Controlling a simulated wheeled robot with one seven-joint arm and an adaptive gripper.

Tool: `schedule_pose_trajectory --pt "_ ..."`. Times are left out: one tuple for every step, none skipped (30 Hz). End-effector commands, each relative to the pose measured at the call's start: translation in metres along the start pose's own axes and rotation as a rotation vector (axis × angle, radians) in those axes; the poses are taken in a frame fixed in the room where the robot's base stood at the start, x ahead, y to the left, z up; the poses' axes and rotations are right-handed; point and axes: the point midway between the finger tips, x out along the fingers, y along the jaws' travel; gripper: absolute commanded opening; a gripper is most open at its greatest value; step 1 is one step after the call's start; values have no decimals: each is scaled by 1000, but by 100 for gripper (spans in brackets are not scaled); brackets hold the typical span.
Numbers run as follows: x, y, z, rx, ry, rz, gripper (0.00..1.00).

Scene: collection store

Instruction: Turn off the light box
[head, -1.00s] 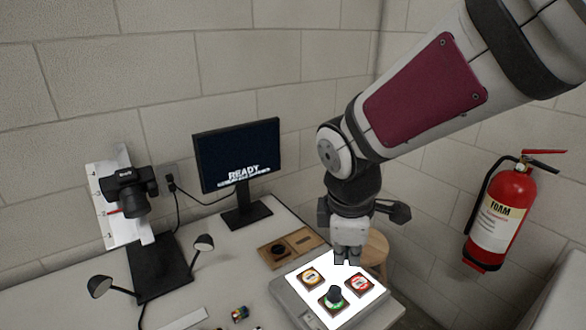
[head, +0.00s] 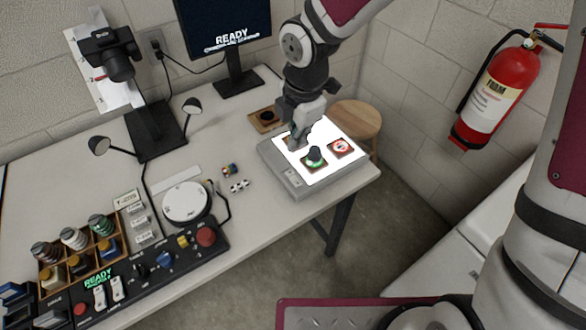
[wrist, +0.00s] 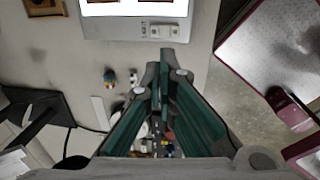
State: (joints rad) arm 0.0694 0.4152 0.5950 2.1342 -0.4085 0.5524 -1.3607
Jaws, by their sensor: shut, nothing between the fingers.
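The light box (head: 330,183) stands at the right end of the table, and its top glows bright white. A grey strip with small switches (head: 293,178) runs along its near left edge; the strip also shows at the top of the wrist view (wrist: 160,30). My gripper (head: 297,142) is shut and empty, pointing down at the left part of the box in the head view; I cannot tell whether it touches. In the wrist view the shut fingers (wrist: 164,58) end just short of the strip.
A monitor (head: 225,40) and a camera stand (head: 158,130) are at the back. A round white disc (head: 186,202), a control panel (head: 150,265) and a wooden rack lie to the left. A wooden stool (head: 356,118) is behind the box. A fire extinguisher (head: 495,95) hangs right.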

Motion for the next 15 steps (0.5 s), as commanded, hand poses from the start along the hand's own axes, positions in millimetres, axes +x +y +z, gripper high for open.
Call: schedule_pose_trajectory --pt "0 0 0 1 0 0 0" --pt "1 0 0 1 0 -1 0" --pt "2 0 0 1 0 -1 0" --pt "3 0 0 1 0 -1 0" --pt "5 0 0 1 0 -2 0" --pt "9 0 0 2 0 -2 0" --pt "13 0 0 2 1 -2 0" --pt "17 0 0 1 1 -3 0" --pt "23 -1 0 0 1 -4 0" --pt "29 -1 0 0 1 -4 0" --pt "34 -1 0 1 1 -4 0" --pt "42 -1 0 -1 1 -5 0" --pt "48 -1 -1 -1 1 -5 0" --pt "54 -1 -1 0 1 -5 0" --pt "63 -1 -1 -1 1 -6 0"
